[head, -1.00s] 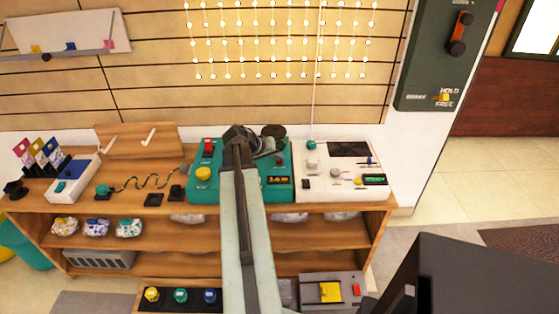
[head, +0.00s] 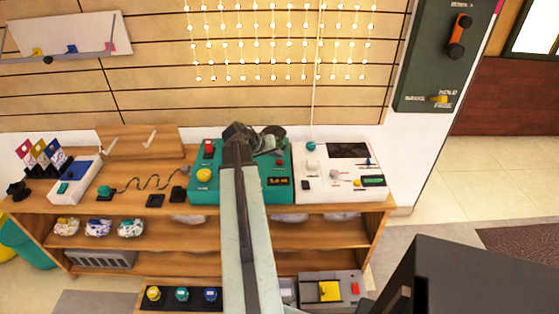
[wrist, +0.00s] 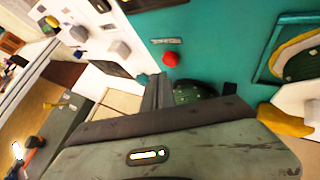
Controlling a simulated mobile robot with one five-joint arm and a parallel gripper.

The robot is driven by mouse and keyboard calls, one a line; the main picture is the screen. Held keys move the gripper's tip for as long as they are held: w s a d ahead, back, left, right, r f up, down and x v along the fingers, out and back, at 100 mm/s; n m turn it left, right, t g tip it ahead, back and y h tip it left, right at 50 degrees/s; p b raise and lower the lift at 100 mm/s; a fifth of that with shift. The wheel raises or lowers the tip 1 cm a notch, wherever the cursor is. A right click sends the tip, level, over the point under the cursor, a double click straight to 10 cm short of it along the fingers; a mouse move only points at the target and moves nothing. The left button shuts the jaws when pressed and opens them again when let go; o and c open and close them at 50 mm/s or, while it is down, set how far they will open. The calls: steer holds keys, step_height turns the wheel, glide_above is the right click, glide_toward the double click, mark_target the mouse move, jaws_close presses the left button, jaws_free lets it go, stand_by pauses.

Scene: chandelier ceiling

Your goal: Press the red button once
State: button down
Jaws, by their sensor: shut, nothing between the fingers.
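In the head view the red button (head: 279,161) shows as a small red spot on the right part of the teal console (head: 222,191). My gripper (head: 268,148) is over the console, just left of and behind the button in that picture. In the wrist view my gripper (wrist: 160,88) is shut and empty, its tips just below the button in the picture. A gap seems to show, but contact is hard to judge.
The console also carries a yellow knob (head: 204,175), a red switch (head: 209,147) and a small display (head: 278,181). A white panel (head: 322,186) with knobs adjoins on the right. Other devices stand on the wooden shelf (head: 130,203) to the left.

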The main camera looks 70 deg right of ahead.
mark_target(277, 162)
step_height(277, 162, up, 5)
steer(key=p, duration=0.4)
steer(key=shift+p, duration=0.4)
